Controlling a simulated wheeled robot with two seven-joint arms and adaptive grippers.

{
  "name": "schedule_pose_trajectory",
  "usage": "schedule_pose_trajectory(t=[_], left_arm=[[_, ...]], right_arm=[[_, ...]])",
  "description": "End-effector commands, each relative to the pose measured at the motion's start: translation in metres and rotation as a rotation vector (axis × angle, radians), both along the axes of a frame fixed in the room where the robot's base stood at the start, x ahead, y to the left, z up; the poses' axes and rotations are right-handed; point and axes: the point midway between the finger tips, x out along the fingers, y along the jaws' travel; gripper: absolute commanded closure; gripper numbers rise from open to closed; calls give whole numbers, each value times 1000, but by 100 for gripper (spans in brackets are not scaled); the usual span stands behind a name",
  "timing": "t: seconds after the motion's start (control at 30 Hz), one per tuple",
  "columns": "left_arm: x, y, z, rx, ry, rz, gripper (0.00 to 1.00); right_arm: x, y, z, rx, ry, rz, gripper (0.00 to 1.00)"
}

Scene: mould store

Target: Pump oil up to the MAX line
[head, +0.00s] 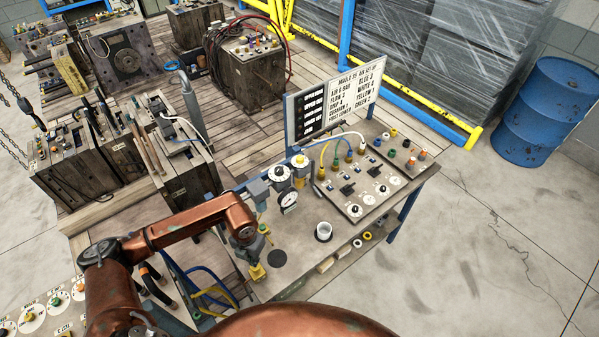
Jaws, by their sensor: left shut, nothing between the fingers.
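My left gripper (254,256) hangs at the end of my copper-coloured arm, over the left front part of the bench. It is shut with nothing held. A small yellow part (258,272) shows right at its tips; I cannot tell whether they touch. An air-service unit with two white-topped units (280,178) and a round pressure gauge (288,199) stands just behind the gripper. Any oil level or MAX line is too small to make out. My right gripper is not in view.
A panel with knobs and fittings (362,191) fills the bench's right side, below a lettered sign (338,98). Worn mould blocks (125,155) stand on boards at left. A blue drum (547,112) stands far right.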

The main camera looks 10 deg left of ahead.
Motion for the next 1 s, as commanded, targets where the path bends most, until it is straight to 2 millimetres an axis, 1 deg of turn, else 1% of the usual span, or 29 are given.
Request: schedule_pose_trajectory(t=[0.37,1.0], left_arm=[[0,0,-1,0,-1,0,100],[0,0,-16,0,-1,0,100]], right_arm=[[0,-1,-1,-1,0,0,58],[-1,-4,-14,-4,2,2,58]])
